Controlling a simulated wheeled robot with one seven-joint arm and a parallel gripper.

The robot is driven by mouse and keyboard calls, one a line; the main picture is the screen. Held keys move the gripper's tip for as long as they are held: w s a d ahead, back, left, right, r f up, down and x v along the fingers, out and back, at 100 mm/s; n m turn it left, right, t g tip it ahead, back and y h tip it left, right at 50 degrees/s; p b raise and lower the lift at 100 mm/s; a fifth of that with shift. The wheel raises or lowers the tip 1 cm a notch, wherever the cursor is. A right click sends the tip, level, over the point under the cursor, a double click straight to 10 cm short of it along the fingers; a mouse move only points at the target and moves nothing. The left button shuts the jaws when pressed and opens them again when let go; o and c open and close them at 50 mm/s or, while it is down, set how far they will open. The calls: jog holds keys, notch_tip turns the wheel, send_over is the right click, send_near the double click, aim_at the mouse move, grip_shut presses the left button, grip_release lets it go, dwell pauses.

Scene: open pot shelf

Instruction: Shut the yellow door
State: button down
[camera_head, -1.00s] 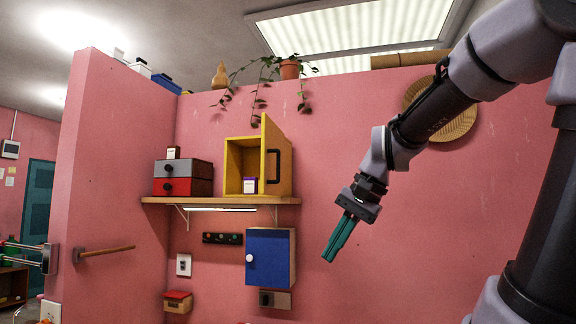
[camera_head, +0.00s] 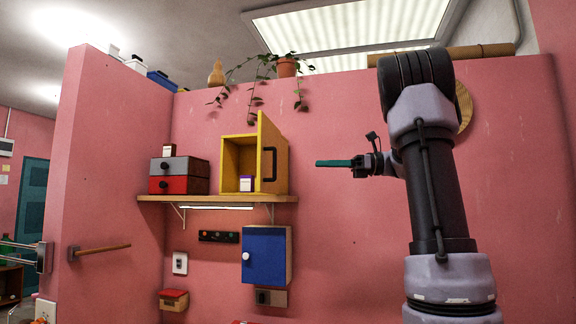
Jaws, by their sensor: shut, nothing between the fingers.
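The yellow door (camera_head: 272,152) stands wide open, swung out from the right side of a yellow box (camera_head: 226,165) on the wall shelf. Its dark handle (camera_head: 270,164) is on the face turned to the right. A small white box with a purple top (camera_head: 247,184) is in the open yellow box. My gripper (camera_head: 318,163) is shut and empty. Its teal fingers point left, to the right of the door at about the handle's height in the picture, with a gap between them.
The wooden shelf (camera_head: 150,198) also holds a grey drawer box (camera_head: 185,170) and a red drawer box (camera_head: 185,185). Below it hangs a blue-doored cabinet (camera_head: 262,256). A potted plant (camera_head: 287,67) trails above. The wall between door and gripper is clear.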

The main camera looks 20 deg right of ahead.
jog(key=x, duration=1)
jog(key=shift+a, duration=0.4)
jog(key=shift+a, duration=0.15)
